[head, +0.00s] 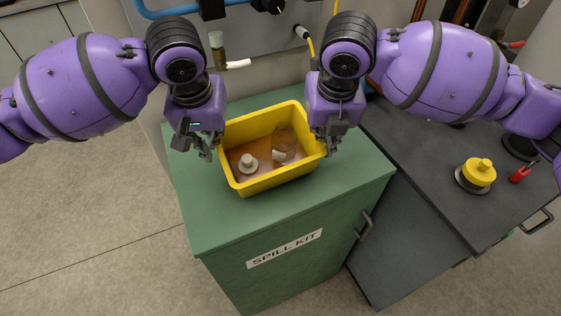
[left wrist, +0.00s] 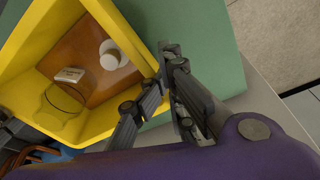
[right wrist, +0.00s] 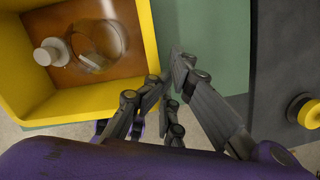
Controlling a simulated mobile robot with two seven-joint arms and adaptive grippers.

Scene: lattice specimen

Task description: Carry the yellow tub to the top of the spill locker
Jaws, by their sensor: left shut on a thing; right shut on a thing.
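The yellow tub (head: 283,179) is upright over the green top of the spill locker (head: 310,205), whose front reads SPILL KIT. I cannot tell whether its base touches the top. My left gripper (head: 210,150) is shut on the tub's left rim; the tub wall also shows in the left wrist view (left wrist: 128,35). My right gripper (head: 327,147) is shut on its right rim, and the wall shows in the right wrist view (right wrist: 146,45). Inside, on a brown floor, are a white-capped item (head: 248,162) and a clear jar (head: 285,146).
A dark grey bench (head: 420,175) stands right of the locker, with a yellow knobbed object (head: 479,172) and a red item (head: 521,174) on it. Behind are a grey panel, a blue hose (head: 165,13) and a tap. Bare floor lies to the left.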

